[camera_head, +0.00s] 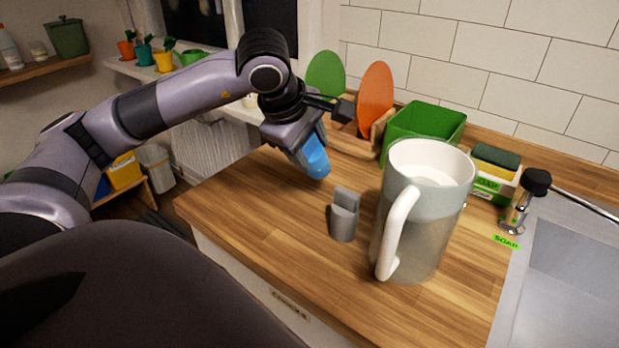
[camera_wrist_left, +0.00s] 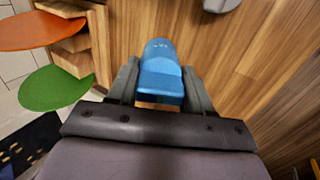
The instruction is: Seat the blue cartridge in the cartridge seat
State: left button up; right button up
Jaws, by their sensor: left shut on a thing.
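The blue cartridge (camera_head: 316,157) is between the fingers of my left gripper (camera_head: 307,145), which is shut on it. It is tilted and held above the wooden counter, behind and left of the grey cartridge seat. In the left wrist view the cartridge (camera_wrist_left: 160,72) shows between the two fingers of the gripper (camera_wrist_left: 160,85). The grey cartridge seat (camera_head: 343,222) stands upright on the counter, with a raised back part and a lower front. It is apart from the cartridge. In the left wrist view a grey piece, likely the seat (camera_wrist_left: 220,4), shows only at the top edge. My right gripper is not in view.
A large jug with a white handle (camera_head: 399,235) stands close right of the seat. A green bin (camera_head: 425,122), an orange disc (camera_head: 376,97) and a green disc (camera_head: 326,76) stand behind. The sink (camera_head: 570,280) is at right. The counter (camera_head: 265,215) left of the seat is clear.

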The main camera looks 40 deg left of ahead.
pick_arm(q)
jog(key=shift+f, duration=3)
jog(key=shift+f, duration=0.1)
jog(key=shift+f+b, duration=0.1)
jog(key=shift+b, duration=0.2)
jog(key=o, duration=1.1)
jog(key=shift+r, duration=0.2)
